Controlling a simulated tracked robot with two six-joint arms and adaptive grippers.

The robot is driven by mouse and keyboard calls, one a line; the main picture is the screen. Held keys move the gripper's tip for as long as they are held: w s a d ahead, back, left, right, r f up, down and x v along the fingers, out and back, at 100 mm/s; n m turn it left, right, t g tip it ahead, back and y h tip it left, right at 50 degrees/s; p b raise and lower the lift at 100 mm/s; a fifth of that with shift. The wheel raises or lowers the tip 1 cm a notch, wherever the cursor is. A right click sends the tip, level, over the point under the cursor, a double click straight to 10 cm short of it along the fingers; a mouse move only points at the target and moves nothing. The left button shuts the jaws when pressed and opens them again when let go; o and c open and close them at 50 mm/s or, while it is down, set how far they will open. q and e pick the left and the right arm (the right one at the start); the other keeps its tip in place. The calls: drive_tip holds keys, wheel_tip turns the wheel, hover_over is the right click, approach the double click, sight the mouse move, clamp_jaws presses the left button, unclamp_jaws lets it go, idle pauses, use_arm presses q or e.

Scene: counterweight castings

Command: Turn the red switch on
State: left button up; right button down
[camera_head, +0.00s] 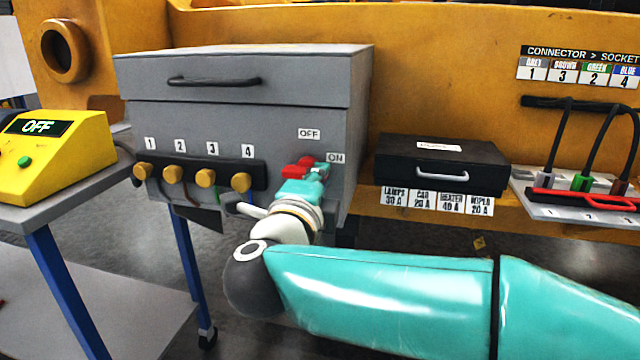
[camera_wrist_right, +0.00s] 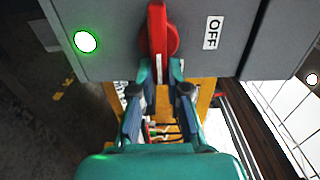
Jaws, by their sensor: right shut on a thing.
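The red switch (camera_head: 297,169) is on the front of the grey cabinet (camera_head: 230,130), below an OFF label (camera_head: 309,133) and left of an ON label (camera_head: 335,157). My right gripper (camera_head: 312,178) is at the switch, partly covering it. In the right wrist view the red switch (camera_wrist_right: 157,35) shows a round base with a bar handle. The fingertips of my right gripper (camera_wrist_right: 164,70) are on either side of the handle's near end, shut on it. The OFF label (camera_wrist_right: 212,32) is right of the switch there. My left gripper is not in view.
A lit green lamp (camera_wrist_right: 85,41) shows on the panel in the right wrist view. Several brass knobs (camera_head: 205,177) stick out left of the switch. A yellow box (camera_head: 52,160) reads OFF. A black case (camera_head: 440,160) and a cable board (camera_head: 580,208) are at right.

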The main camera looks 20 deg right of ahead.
drive_tip(key=shift+d, duration=0.15)
drive_tip(key=c, duration=1.2)
unclamp_jaws()
drive_tip(key=shift+w+f, duration=0.1)
drive_tip(key=shift+o, duration=0.2)
drive_tip(key=v, duration=1.2)
